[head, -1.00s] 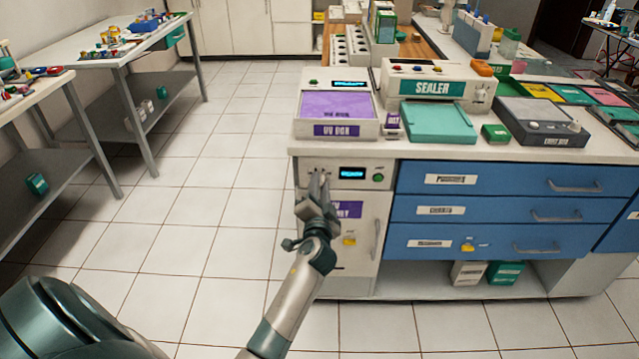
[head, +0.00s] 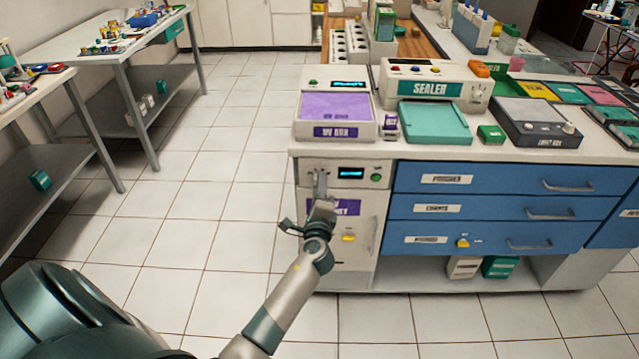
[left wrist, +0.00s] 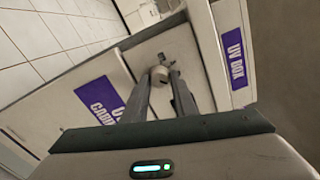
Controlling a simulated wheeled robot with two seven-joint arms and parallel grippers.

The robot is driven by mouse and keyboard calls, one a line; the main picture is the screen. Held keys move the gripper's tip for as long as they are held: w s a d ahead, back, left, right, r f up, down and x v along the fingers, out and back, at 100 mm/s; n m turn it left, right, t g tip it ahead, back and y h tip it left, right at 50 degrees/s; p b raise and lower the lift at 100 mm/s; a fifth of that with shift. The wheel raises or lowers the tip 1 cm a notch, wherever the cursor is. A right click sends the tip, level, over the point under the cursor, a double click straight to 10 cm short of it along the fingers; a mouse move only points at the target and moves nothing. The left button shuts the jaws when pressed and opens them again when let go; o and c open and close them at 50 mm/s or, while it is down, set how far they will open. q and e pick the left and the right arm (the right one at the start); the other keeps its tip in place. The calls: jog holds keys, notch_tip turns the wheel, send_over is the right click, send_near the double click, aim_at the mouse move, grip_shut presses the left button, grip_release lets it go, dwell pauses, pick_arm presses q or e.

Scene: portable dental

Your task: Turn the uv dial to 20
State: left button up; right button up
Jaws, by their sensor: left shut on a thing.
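The UV cabinet (head: 368,228) stands under the left end of the white counter. Its front panel has a lit blue display (head: 351,173), too small to read, and a green button (head: 376,178). The dial's scale cannot be read. My right gripper is not in view.
On the counter above stand the UV box (head: 335,115) with a purple lid, the sealer (head: 435,85) and a light box (head: 537,120). Blue drawers (head: 480,208) are right of the cabinet. Tiled floor (head: 215,200) to the left is clear.

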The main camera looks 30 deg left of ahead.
pick_arm(q)
jog(key=shift+r+m+p, duration=0.1)
jog(key=shift+m+p, duration=0.45)
jog(key=shift+m, duration=0.95)
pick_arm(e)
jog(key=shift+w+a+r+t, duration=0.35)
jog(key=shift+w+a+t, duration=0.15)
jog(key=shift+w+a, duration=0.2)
pick_arm(q)
jog(key=o, duration=1)
jog(key=b+v, duration=0.2)
jog(key=v, duration=1.5)
jog(key=shift+s+d, duration=0.1)
jog(key=shift+d, duration=0.1)
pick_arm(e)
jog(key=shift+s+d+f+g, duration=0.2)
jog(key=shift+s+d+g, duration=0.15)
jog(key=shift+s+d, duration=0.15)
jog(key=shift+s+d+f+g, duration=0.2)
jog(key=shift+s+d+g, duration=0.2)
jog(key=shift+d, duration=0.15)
